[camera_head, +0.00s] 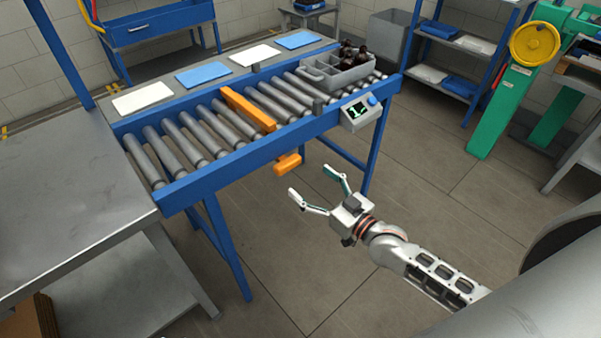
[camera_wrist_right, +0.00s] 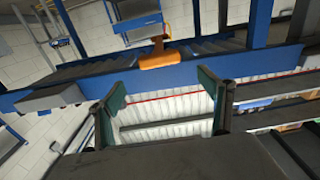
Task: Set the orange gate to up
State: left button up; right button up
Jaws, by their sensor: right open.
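The orange gate (camera_head: 247,108) is a bar lying across the conveyor, close to the tops of the rollers; its exact height is hard to tell. An orange handle (camera_head: 288,164) sticks out from the conveyor's near blue side, below the rail. It also shows in the right wrist view (camera_wrist_right: 162,60), above and between my fingers. My right gripper (camera_head: 313,182) is open and empty, with green-padded fingers spread toward the handle. It is just to the right of the handle in the head view and apart from it. My left gripper is out of view.
A grey crate (camera_head: 312,79) with dark bottles stands on the rollers at the right. A control box (camera_head: 361,113) with a screen and blue button hangs on the near rail. A metal table (camera_head: 60,190) stands at left. The floor around my right gripper is clear.

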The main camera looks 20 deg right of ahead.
jog(key=shift+v, duration=1.35)
pick_arm(q)
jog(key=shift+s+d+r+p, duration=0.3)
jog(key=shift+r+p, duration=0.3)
jog(key=shift+p, duration=0.6)
pick_arm(e)
jog(key=s+a+f+g+h, duration=0.1)
jog(key=s+a+f+g, duration=0.1)
jog(key=s+f, duration=0.5)
jog(key=s+a+f+g+h, duration=0.2)
jog(key=s+f, duration=0.5)
jog(key=s, duration=0.7)
jog(key=a+g, duration=0.1)
jog(key=g, duration=0.1)
jog(key=shift+g+h, duration=0.3)
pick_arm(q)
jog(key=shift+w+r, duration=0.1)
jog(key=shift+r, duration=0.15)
pick_arm(e)
jog(key=shift+a, duration=0.1)
